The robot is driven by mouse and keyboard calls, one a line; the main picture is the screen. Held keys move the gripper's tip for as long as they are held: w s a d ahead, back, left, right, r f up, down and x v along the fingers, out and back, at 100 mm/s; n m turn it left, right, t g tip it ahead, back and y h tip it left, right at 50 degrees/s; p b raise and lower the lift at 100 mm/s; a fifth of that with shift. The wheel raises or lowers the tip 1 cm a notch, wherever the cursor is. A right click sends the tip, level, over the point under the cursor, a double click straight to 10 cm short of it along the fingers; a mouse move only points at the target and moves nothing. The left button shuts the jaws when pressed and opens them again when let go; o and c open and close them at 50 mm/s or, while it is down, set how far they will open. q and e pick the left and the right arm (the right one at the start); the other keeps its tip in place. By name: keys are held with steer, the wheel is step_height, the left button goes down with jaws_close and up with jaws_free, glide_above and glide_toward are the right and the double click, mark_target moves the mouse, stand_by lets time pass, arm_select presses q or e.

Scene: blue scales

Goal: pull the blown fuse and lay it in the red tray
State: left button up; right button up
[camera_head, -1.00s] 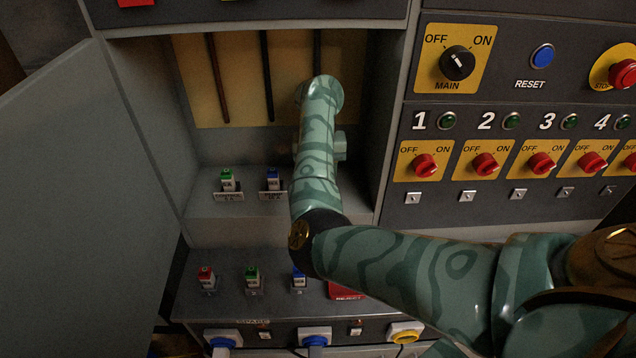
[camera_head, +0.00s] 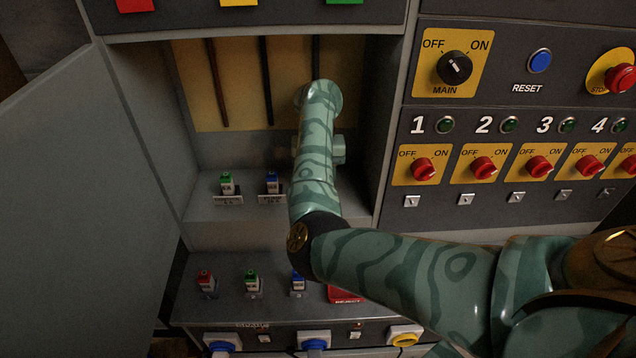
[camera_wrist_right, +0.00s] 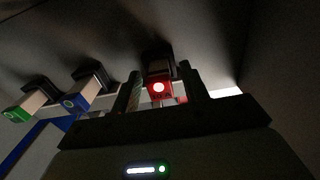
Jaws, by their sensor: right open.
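In the right wrist view, a red fuse (camera_wrist_right: 159,90) with a glowing light on its end sits in a dark holder. My right gripper (camera_wrist_right: 160,75) is open, one finger on each side of this fuse. I cannot tell whether the fingers touch it. In the head view my right arm reaches into the open cabinet and hides its gripper and that fuse. The red tray (camera_head: 344,294), marked as reject, is on the lower ledge, partly covered by my arm. My left gripper is in neither current view.
A green fuse (camera_head: 227,184) and a blue fuse (camera_head: 271,183) stand left of my arm. Red (camera_head: 206,281), green (camera_head: 252,281) and blue (camera_head: 297,282) spares stand on the lower ledge. The cabinet door (camera_head: 85,190) is open at left; switches (camera_head: 484,167) fill the right panel.

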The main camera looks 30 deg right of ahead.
stand_by(0.4)
jaws_close()
steer(key=shift+r, duration=0.1)
steer(key=shift+r+p, duration=2.6)
steer(key=shift+r, duration=0.35)
